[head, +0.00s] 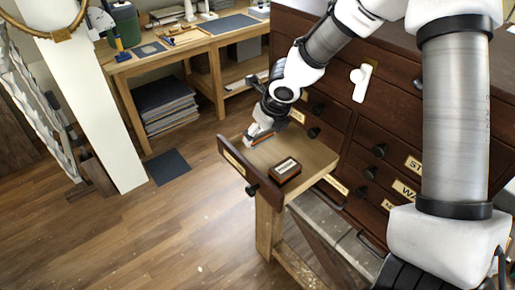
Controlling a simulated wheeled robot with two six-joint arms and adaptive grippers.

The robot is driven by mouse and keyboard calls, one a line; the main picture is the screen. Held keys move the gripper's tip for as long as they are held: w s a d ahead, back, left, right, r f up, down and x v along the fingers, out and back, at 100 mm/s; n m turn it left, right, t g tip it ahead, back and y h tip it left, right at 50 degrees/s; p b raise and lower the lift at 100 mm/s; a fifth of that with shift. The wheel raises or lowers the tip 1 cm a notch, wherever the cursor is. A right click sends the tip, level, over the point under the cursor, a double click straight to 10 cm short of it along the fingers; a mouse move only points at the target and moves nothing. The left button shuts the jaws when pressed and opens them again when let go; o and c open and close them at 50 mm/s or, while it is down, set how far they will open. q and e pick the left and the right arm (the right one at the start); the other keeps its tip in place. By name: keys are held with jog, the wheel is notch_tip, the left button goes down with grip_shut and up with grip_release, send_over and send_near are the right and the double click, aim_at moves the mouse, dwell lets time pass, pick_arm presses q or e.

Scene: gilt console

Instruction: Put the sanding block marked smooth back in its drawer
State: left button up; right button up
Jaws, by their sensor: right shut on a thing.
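A wooden drawer (310,152) is pulled out of the dark chest, its brown front with a brass label plate facing left. A dark brown block (285,170) with a pale label lies in the drawer; its lettering is too small to read. My right gripper (258,134) is at the drawer's far left corner, fingers pointing down, shut on a small block (262,140) with an orange-brown edge. Most of this block is hidden by the fingers, and I cannot read any mark on it or tell whether it touches the drawer floor. My left gripper is out of view.
The chest (345,120) has several closed drawers with dark knobs and brass labels. A wooden workbench (185,45) with tools stands behind, with stacked sheets (165,105) beneath. A dark mat (169,167) lies on the open wooden floor at left.

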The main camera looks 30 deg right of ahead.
aim_at(260, 153)
jog(key=f, duration=0.1)
jog(key=f+b, duration=0.1)
jog(key=f, duration=0.1)
jog(key=f+b, duration=0.1)
jog(key=f, duration=0.1)
jog(key=shift+w, duration=0.55)
jog(key=shift+c, duration=0.5)
jog(key=shift+a+r, duration=0.1)
jog(key=shift+c, duration=0.5)
jog(key=shift+s+r, duration=0.1)
jog(key=shift+s, duration=0.15)
jog(key=shift+s+f+b, duration=0.2)
jog(key=shift+b, duration=0.1)
jog(key=o, duration=1.2)
jog(key=shift+w, duration=0.1)
jog(key=shift+o, duration=0.3)
jog(key=shift+w+f, duration=0.1)
jog(key=shift+w, duration=0.05)
